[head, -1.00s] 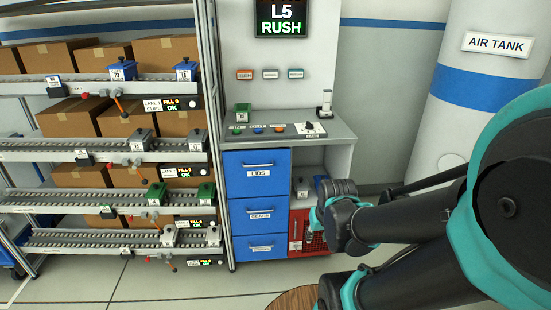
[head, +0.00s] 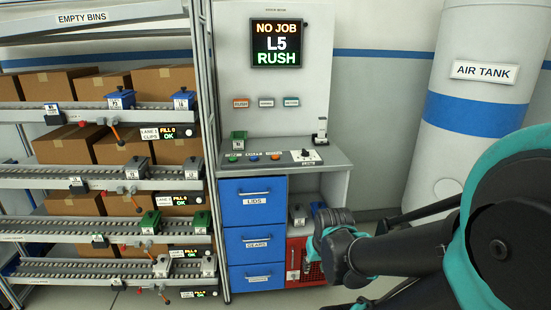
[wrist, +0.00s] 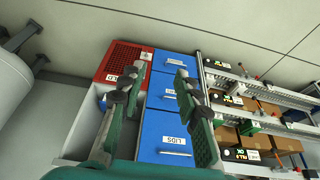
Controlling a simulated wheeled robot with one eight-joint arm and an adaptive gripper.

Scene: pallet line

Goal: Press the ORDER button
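The console (head: 320,157) has a row of green (head: 232,158), blue (head: 253,157) and orange (head: 275,156) buttons on its top, with labels too small to read, so I cannot tell which one is ORDER. The button row is not visible there.
Blue drawers (head: 254,212) labelled LIDS and GEARS are under the console, beside a red crate (head: 296,275). A black joystick-like control (head: 305,154) sits right of the buttons. Flow racks with boxes (head: 92,205) stand left. An air tank (head: 470,110) stands right.

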